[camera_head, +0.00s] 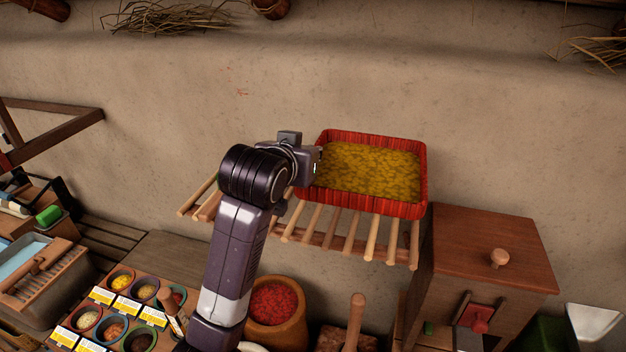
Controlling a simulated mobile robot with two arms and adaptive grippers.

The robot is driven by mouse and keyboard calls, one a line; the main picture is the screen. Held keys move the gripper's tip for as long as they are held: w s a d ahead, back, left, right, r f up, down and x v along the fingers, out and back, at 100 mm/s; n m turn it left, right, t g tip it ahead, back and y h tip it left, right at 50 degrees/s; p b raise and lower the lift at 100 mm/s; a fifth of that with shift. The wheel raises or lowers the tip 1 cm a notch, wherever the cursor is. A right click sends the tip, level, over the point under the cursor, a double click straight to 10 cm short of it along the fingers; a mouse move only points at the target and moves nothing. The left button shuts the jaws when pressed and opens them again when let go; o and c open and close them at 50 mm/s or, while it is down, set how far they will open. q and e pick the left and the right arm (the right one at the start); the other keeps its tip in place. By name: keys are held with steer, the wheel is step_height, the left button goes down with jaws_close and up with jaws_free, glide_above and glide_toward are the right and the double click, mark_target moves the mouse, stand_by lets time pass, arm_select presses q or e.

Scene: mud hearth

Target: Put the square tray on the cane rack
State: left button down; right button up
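The square tray (403,206) is red with ribbed walls and holds yellow-green pieces. It lies over the right part of the cane rack (330,240), whose pale rods stick out from under its front. I cannot tell if it rests fully on the rods or is held just above them. My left gripper (316,162) is at the tray's left wall, with its arm rising from the bottom of the view. Its fingers are mostly hidden by the wrist, so its grip does not show clearly. My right gripper is out of view.
A wooden box with a knob (490,240) stands right of the rack. A pot of red powder (275,305) and a pestle (354,318) are below it. Small spice bowls (122,281) are at lower left. The mud wall (250,90) rises behind.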

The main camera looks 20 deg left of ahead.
mark_target(292, 196)
arm_select(q)
step_height(292, 196, down, 4)
steer(key=shift+s+r+p, duration=0.1)
steer(key=shift+p, duration=0.2)
step_height(292, 196, down, 4)
steer(key=shift+f+p, duration=0.1)
steer(key=shift+p, duration=0.3)
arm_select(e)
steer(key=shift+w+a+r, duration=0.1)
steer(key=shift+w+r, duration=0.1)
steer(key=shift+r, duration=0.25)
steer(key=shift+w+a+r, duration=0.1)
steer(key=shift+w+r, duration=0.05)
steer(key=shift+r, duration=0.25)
arm_select(q)
steer(key=c, duration=2.1)
jaws_free()
steer(key=shift+s, duration=0.1)
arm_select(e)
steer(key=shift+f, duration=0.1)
arm_select(q)
steer(key=shift+s+b, duration=0.3)
steer(key=b+v, duration=0.3)
steer(key=v, duration=0.8)
steer(key=shift+s, duration=0.1)
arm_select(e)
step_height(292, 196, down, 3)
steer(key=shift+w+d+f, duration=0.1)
